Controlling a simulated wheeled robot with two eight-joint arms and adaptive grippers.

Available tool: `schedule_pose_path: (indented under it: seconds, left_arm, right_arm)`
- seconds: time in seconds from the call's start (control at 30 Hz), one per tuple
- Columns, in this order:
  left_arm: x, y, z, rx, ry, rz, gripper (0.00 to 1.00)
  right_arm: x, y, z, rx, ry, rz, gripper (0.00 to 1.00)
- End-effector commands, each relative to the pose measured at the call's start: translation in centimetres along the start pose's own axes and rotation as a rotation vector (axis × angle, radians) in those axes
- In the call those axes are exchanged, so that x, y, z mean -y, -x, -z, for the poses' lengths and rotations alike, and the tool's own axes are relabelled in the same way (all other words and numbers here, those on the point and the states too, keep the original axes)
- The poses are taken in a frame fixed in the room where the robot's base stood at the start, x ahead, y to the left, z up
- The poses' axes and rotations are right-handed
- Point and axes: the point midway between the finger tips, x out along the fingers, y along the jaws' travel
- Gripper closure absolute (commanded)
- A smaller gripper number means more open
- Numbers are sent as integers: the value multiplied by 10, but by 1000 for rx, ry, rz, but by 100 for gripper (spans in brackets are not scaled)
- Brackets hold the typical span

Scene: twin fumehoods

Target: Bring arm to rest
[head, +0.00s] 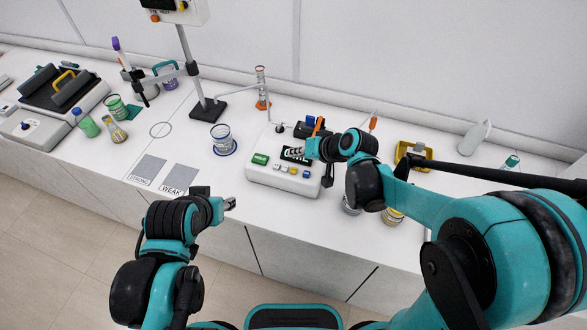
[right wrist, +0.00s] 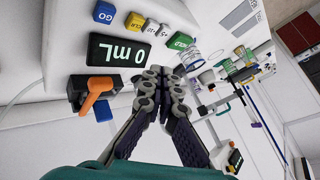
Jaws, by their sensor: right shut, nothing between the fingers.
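My right arm reaches over the bench from the right. Its gripper (head: 297,151) is shut and empty, just above the white dosing unit, in front of the unit's dark display. In the right wrist view the closed fingers (right wrist: 165,72) meet beside the display (right wrist: 119,54), which reads 0 mL. My left gripper (head: 230,204) is near the bench's front edge, away from the objects; its fingers are too small to tell open from shut.
The dosing unit (head: 260,180) has several coloured buttons and an orange lever (right wrist: 98,92). A stand (head: 207,110) rises behind. Cups stand partly hidden under my right arm. Labelled grey pads lie front left.

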Motion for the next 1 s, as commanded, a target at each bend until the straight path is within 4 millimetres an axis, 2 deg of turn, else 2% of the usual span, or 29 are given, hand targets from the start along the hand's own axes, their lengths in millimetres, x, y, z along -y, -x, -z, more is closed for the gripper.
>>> schedule_pose_path:
  seconds: [0.43, 0.57, 0.67, 0.77, 1.0]
  left_arm:
    - [0, 0, 0, 0, 0, 0, 60]
    - [0, -6, -4, 0, 0, 0, 60]
    - [0, -16, -12, 0, 0, 0, 60]
    - [0, -29, -21, 0, 0, 0, 60]
    - [0, -57, -41, 0, 0, 0, 60]
  right_arm:
    - [0, 0, 0, 0, 0, -1, 100]
    - [-6, 10, -6, -4, 6, -30, 100]
    - [-20, 29, -20, -9, 20, -91, 100]
    - [-39, 56, -43, -16, 39, -176, 100]
    - [-90, 113, -107, -36, 90, -390, 100]
